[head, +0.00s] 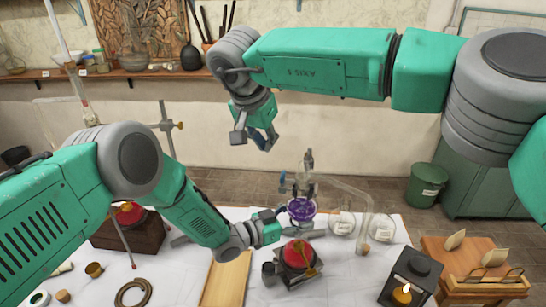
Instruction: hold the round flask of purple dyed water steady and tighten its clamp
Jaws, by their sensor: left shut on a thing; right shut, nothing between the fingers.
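The round flask of purple water (302,209) stands above the white-covered table, right of centre. My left gripper (291,222) reaches it from the left and is shut on it, with its fingers low around the round body. A clamp (291,187) with a blue-grey part sits at the flask's neck, on its left side. How tight it is cannot be seen. My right gripper (255,140) is shut and empty, up in the air in front of the wall, above and left of the clamp and apart from it.
Clear round glassware (343,221) stands right of the flask. A red-topped burner-like object (297,255) is just in front of it. A wooden board (226,283) and a rope coil (133,292) lie front left.

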